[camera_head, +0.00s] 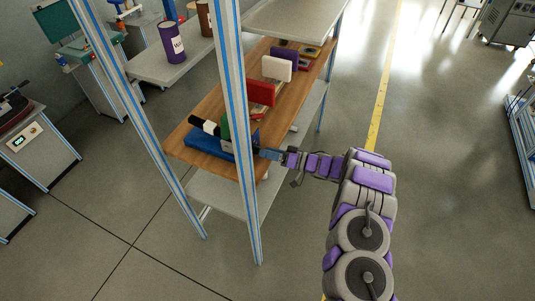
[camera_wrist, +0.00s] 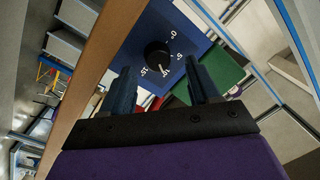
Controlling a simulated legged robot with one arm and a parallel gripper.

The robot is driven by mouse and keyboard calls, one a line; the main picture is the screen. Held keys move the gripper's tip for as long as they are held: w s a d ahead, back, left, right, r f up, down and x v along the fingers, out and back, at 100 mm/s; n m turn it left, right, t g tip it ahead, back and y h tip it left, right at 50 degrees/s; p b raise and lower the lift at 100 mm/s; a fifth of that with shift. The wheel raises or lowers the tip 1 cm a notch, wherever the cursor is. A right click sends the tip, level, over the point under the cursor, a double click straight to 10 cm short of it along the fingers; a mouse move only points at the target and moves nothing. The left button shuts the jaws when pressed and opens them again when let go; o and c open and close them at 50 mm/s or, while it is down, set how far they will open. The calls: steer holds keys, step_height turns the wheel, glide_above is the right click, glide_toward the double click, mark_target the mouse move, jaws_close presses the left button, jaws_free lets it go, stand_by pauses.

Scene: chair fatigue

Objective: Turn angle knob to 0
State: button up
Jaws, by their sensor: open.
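The angle knob (camera_wrist: 157,55) is round and black, on a blue panel (camera_wrist: 185,25) in the wrist view. White marks ring its right and lower sides, with 0 at the upper right; the picture tilts them. The knob's pointer is too small to read surely. My gripper (camera_wrist: 163,85) is open, its two dark fingers apart on either side below the knob, not closed on it. In the head view, my gripper (camera_head: 267,154) is at the shelf's right edge, close to the blue device (camera_head: 207,143). The knob itself cannot be made out there.
The device lies on a wooden shelf (camera_head: 184,139) with red (camera_head: 261,92), white (camera_head: 277,68) and purple blocks behind. A blue-striped post (camera_head: 235,110) stands in front of the shelf, partly hiding it. A green piece (camera_wrist: 222,70) is right of the panel. Open floor lies right.

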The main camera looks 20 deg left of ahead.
mark_target(256, 150)
steer(key=a, duration=0.4)
steer(key=shift+s+f, duration=0.2)
steer(key=shift+f, duration=0.2)
steer(key=shift+w+d+r, duration=0.1)
steer(key=shift+d, duration=0.6)
steer(key=c, duration=1)
